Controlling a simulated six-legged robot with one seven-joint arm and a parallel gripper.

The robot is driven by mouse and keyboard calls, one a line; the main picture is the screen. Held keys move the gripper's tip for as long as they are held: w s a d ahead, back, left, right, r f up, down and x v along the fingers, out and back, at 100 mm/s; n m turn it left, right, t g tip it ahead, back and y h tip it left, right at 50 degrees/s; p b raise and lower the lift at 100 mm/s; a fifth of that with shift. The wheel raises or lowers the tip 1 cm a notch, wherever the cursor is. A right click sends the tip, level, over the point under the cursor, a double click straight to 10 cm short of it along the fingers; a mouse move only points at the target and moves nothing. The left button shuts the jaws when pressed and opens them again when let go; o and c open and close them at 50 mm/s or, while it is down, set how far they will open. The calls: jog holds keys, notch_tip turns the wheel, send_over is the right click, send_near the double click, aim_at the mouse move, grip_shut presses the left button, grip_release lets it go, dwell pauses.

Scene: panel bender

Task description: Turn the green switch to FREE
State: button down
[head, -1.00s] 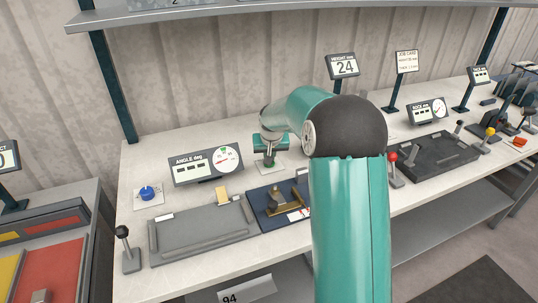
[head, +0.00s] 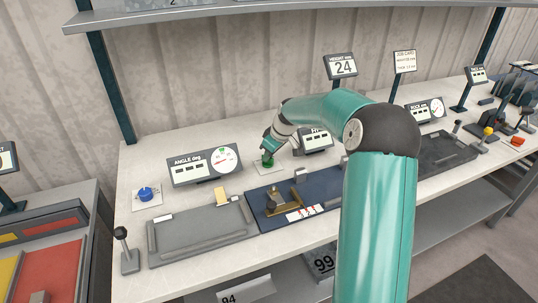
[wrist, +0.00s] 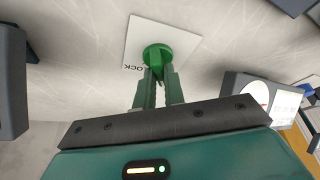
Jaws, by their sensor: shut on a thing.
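The green switch (wrist: 157,52) is a round green knob on a white plate (wrist: 183,35) in the wrist view. Upside-down lettering that reads LOCK in part shows at the plate's left edge. No FREE label is legible. My gripper (wrist: 158,72) comes in from below in that view, its two green fingers close together on the switch; they hide its grip. In the head view the green switch (head: 267,162) sits on the bench, right of the angle display, with my gripper (head: 269,154) tilted down onto it.
The angle display (head: 203,165) stands just left of the switch, and another display (head: 316,140) stands just right of it. A blue knob (head: 148,194), a grey tray (head: 200,230) and a dark blue tray (head: 325,183) lie nearby on the bench.

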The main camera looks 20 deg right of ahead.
jog(key=shift+n, duration=0.4)
jog(key=c, duration=1.5)
grip_release()
jog(key=v, duration=1.3)
jog(key=shift+d+r, duration=0.25)
jog(key=shift+r, duration=0.15)
